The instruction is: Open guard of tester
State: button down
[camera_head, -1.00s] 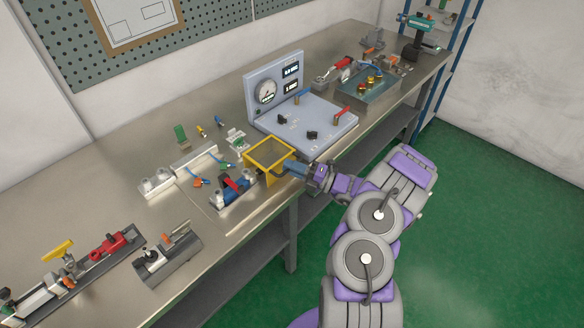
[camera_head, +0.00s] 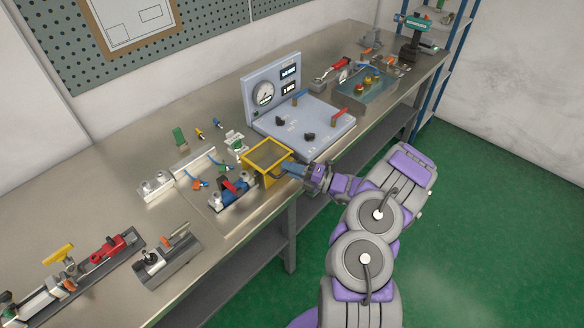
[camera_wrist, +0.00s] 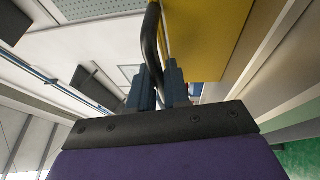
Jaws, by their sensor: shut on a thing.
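The tester's guard is a yellow-framed cover (camera_head: 270,155) at the front edge of the bench, beside the tester's fixture (camera_head: 233,192) with its red lever. My gripper (camera_head: 288,168) reaches in from the right and is at the guard's right side. In the wrist view my gripper (camera_wrist: 158,85) has its blue fingers shut on a dark curved handle (camera_wrist: 150,40). The yellow guard panel (camera_wrist: 215,38) rises just right of the handle. The guard looks roughly level on top; its hinge cannot be made out.
A grey panel unit with a gauge (camera_head: 300,125) stands behind the guard. White blocks with blue connectors (camera_head: 190,165) lie to the left. A clamp fixture (camera_head: 165,255) and a rail with a red part (camera_head: 105,250) are at front left. Green floor is free at right.

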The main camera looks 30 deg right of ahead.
aim_at(274, 161)
jog(key=shift+a+r+g+p, duration=0.15)
jog(key=shift+r+p, duration=0.35)
jog(key=shift+p, duration=0.15)
jog(key=shift+a+r+g+p, duration=0.1)
jog(key=shift+r+g+p, duration=0.05)
jog(key=shift+r+p, duration=0.4)
jog(key=w+a+r+m+g+h+p, duration=0.2)
jog(key=w+a+r+g+h+p, duration=0.2)
jog(key=w+r+p, duration=0.9)
jog(key=shift+w+a+g+p, duration=0.3)
jog(key=shift+a+p, duration=0.3)
jog(key=shift+p, duration=3.7)
jog(key=c, duration=1.2)
grip_release()
jog(key=shift+o, duration=0.2)
jog(key=b+v, duration=0.1)
jog(key=v, duration=1.6)
